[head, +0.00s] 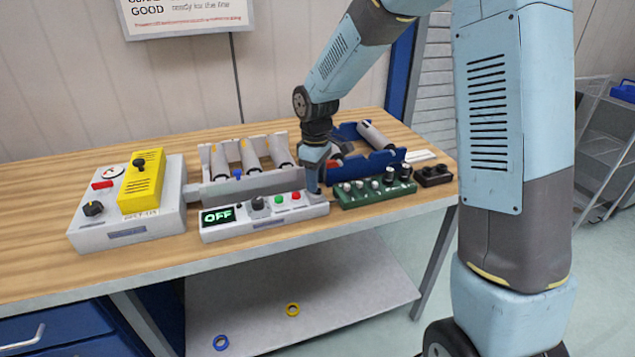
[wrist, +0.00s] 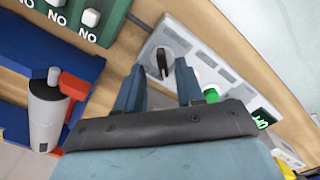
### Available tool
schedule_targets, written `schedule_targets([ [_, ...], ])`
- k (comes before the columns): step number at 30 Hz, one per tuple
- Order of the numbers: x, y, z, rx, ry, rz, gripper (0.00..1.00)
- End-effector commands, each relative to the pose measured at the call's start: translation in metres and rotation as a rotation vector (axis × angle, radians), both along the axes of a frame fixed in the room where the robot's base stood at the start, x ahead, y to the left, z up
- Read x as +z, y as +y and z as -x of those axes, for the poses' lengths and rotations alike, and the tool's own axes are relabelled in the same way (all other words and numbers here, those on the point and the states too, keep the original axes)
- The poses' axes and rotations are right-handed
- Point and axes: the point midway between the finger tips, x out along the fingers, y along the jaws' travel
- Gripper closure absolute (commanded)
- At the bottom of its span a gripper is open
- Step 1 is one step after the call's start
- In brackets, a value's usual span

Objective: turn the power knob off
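My gripper (head: 314,188) points down at the panel's right end and hides that part in the head view. In the wrist view, a dark knob (wrist: 162,62) on the panel shows in the gap between my two fingertips. The fingers stand apart; I cannot tell whether they touch the knob. No label marks which knob is the power knob.
A green switch box (head: 375,195) stands just right of the panel. A grey box with a yellow unit (head: 142,182) stands left. Behind are a grey tray (head: 245,183) of cylinders and a blue bin (head: 372,162). Bare tabletop shows at far left.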

Motion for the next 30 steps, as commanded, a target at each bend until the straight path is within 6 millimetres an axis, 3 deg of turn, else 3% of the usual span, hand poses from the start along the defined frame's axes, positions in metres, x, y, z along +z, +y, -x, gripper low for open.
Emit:
schedule_targets([
  [15, 0.097, 0.000, -0.002, -0.001, -0.003, -0.001, 0.63],
  [21, 0.117, -0.001, -0.003, -0.001, -0.002, 0.000, 0.63],
  [30, 0.122, -0.001, -0.003, -0.001, 0.000, 0.001, 0.63],
])
